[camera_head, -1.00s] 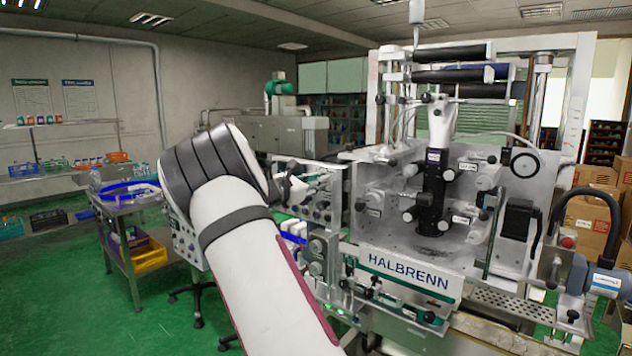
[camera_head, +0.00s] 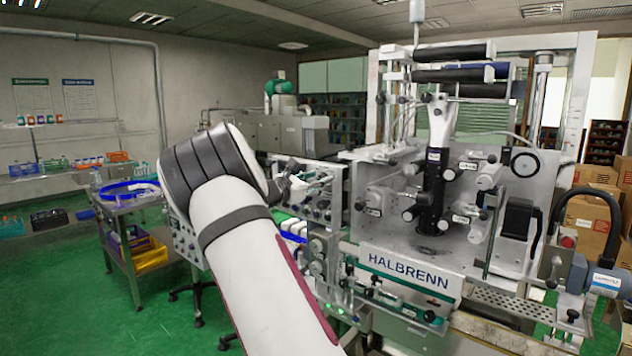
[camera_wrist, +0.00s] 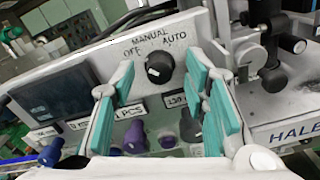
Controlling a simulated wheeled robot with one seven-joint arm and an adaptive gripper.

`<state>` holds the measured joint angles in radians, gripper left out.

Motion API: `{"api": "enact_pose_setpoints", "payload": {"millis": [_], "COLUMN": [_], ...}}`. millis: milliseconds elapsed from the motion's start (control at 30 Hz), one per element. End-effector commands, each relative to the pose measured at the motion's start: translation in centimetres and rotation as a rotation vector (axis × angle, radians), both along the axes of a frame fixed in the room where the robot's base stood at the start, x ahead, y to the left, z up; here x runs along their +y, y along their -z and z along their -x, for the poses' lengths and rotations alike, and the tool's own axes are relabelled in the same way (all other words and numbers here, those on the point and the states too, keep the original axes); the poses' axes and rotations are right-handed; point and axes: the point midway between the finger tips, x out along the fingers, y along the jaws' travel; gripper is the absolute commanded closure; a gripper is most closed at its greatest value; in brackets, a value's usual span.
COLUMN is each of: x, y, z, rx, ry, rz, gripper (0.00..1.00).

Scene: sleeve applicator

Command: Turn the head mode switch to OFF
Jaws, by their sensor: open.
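A round black selector knob (camera_wrist: 160,68) sits on a light panel (camera_wrist: 88,58) in the wrist view. OFF is printed at its upper left, MANUAL above it and AUTO at its upper right. I cannot clearly tell which mark it points to. My gripper (camera_wrist: 159,74) is open, with its teal-padded fingers on the left and right of the knob; I see no clear contact. In the head view my gripper (camera_head: 287,182) is small beside the panel of the HALBRENN machine (camera_head: 408,272), partly hidden by my arm, and the knob cannot be made out.
Below the knob are several purple and dark buttons (camera_wrist: 134,137) with printed labels, close to the fingers. A dark display (camera_wrist: 68,92) is at the left of the panel. Machine rollers and knobs (camera_wrist: 270,45) stand close to the right. A steel cart (camera_head: 130,205) is left of my arm.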

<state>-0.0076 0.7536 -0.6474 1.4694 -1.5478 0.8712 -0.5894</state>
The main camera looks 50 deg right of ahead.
Motion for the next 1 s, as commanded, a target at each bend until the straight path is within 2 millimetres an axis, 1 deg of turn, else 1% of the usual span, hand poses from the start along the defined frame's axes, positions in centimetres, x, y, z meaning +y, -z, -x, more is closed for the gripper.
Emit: {"api": "enact_pose_setpoints", "payload": {"millis": [167, 267, 500, 600, 700, 833, 1000], "x": [1.2, 2.9, 7.8, 9.5, 10.8, 11.7, 12.0], "y": [-0.1, -0.1, 0.0, 0.0, 0.0, 0.0, 0.0], "z": [0.0, 0.1, 0.5, 0.7, 0.8, 0.9, 1.0], "rx": [-0.001, 0.0, 0.0, 0.0, 0.0, 0.0, 0.0], "ry": [-0.002, -0.003, -0.003, -0.003, -0.002, 0.0, 0.001], "rz": [0.0, -0.001, -0.001, -0.001, 0.0, 0.0, 0.0], "gripper": [0.59, 0.59, 0.59, 0.59, 0.59, 0.59, 0.59]}}
